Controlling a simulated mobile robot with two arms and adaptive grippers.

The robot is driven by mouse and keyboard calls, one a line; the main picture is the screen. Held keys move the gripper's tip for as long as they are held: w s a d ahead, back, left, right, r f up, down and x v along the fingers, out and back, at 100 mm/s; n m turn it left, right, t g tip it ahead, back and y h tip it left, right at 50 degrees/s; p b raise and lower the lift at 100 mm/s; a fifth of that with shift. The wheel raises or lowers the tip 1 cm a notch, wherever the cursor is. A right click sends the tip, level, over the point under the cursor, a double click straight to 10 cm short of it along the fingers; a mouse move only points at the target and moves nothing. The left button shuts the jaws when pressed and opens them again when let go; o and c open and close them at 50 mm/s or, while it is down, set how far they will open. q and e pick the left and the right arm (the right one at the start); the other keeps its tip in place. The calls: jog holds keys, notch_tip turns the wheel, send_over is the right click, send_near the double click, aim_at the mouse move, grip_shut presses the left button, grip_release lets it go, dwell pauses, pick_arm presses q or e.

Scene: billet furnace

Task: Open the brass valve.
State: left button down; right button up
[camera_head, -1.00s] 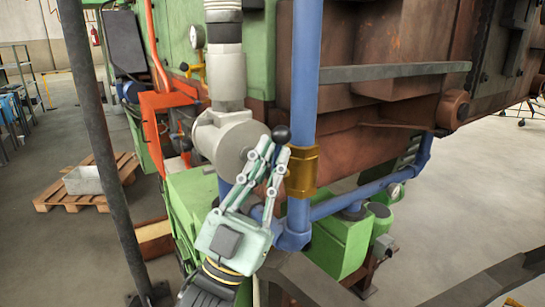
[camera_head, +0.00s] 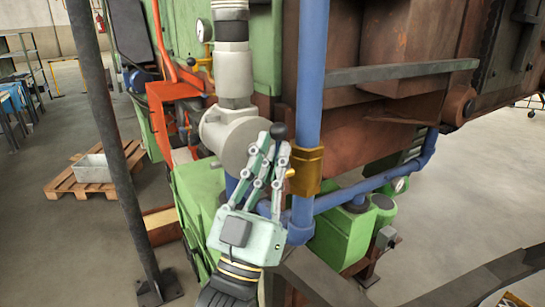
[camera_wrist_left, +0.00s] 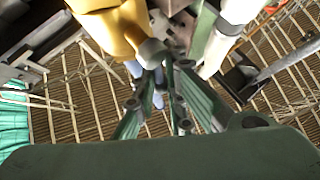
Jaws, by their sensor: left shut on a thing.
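The brass valve (camera_head: 307,170) sits on a vertical blue pipe (camera_head: 310,90). A short brass stem sticks out from its left side. A black ball knob (camera_head: 278,131) shows just above my fingertips; the lever below it is mostly hidden by the fingers. My left gripper (camera_head: 270,148) is left of the valve, pointing up, shut on the valve's lever just below the knob. In the left wrist view the brass valve body (camera_wrist_left: 112,28) is close, at the upper left, with a grey joint beside the fingers (camera_wrist_left: 165,75). My right gripper is not in view.
A pale fitting (camera_head: 228,135) stands close behind and left of my left gripper. A blue pipe (camera_head: 375,187) runs off to the right below the valve. A dark post (camera_head: 105,150) stands at the left. A grey bar (camera_head: 400,72) crosses right of the pipe.

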pick_arm(q)
jog(key=shift+s+a+r, duration=0.1)
jog(key=shift+s+r, duration=0.05)
jog(key=shift+r, duration=0.25)
jog(key=shift+s+a+r, duration=0.1)
jog(key=shift+r, duration=0.3)
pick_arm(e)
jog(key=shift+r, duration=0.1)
pick_arm(q)
jog(key=c, duration=1.9)
grip_release()
jog(key=shift+w, duration=0.15)
jog(key=shift+c, duration=0.2)
jog(key=shift+o, duration=0.6)
jog(key=shift+w+d+f, duration=0.15)
jog(key=shift+w+d, duration=0.05)
jog(key=shift+w+d+f, duration=0.1)
jog(key=shift+w+f, duration=0.05)
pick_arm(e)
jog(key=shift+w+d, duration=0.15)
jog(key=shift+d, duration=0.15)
pick_arm(q)
jog(key=shift+s+f, duration=0.1)
jog(key=shift+s, duration=0.1)
